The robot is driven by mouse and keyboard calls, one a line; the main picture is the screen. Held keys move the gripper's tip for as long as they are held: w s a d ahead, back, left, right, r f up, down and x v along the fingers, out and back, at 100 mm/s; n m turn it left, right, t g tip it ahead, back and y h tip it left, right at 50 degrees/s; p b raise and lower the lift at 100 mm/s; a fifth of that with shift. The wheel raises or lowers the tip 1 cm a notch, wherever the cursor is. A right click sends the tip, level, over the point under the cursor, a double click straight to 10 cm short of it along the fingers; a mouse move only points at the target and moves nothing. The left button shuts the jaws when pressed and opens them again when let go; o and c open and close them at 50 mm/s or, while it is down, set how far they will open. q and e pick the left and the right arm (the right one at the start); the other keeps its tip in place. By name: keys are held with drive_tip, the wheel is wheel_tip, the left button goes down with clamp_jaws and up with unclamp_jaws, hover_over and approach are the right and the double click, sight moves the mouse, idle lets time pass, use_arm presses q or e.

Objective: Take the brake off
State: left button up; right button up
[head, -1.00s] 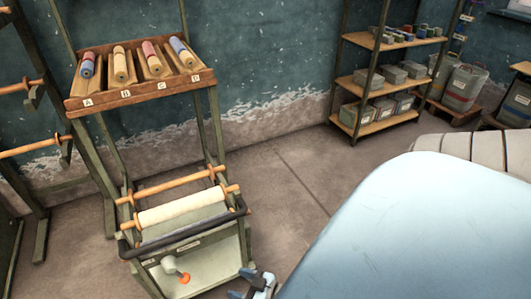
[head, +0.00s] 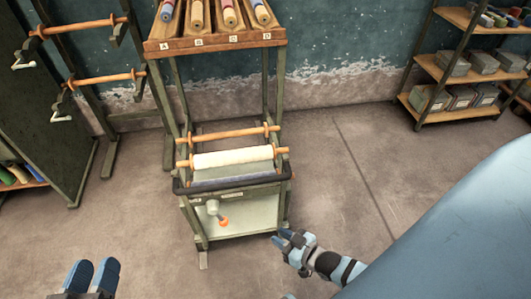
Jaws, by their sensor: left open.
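A green-framed stand holds a cream roll (head: 232,158) on a wooden rod. On its pale front panel (head: 245,218) sits a short grey lever (head: 213,207) with an orange knob (head: 223,222), which points down to the right. No part is clearly marked as the brake; the small labels are too small to read. My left gripper (head: 92,274) is at the bottom left, open and empty, well apart from the stand. My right gripper (head: 279,237) is just right of the panel's lower right corner; its finger gap is unclear.
A dark bar (head: 230,184) runs across the stand's front above the panel. A wooden rack (head: 215,40) of lettered rolls is above. Racks with rods and white cranks (head: 62,117) stand left. Shelves (head: 470,70) stand far right. The floor (head: 120,220) left of the stand is clear.

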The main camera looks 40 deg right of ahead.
drive_tip(key=shift+w+f+b, duration=0.2)
drive_tip(key=shift+f+b, duration=0.05)
drive_tip(key=shift+b, duration=0.05)
drive_tip(key=c, duration=0.4)
drive_tip(key=w+d+f+m+y+b, duration=0.1)
drive_tip(key=w+f+m+y+b, duration=0.4)
drive_tip(key=w+f+b, duration=0.3)
drive_tip(key=y+b, duration=0.1)
drive_tip(key=b, duration=0.1)
drive_tip(key=shift+f+b, duration=0.3)
drive_tip(key=shift+b, duration=0.1)
drive_tip(key=w+d+f+m+g+y+b, duration=0.4)
drive_tip(key=f+b, duration=0.2)
drive_tip(key=b, duration=0.1)
use_arm(q)
wheel_tip(320, 180, down, 24)
drive_tip(key=b, duration=0.5)
drive_tip(key=shift+r+t, duration=0.25)
drive_tip(key=shift+t, duration=0.05)
use_arm(e)
drive_tip(key=x, duration=1.3)
drive_tip(key=shift+f+m+g, duration=0.2)
drive_tip(key=shift+m+g, duration=0.1)
drive_tip(key=shift+g, duration=0.1)
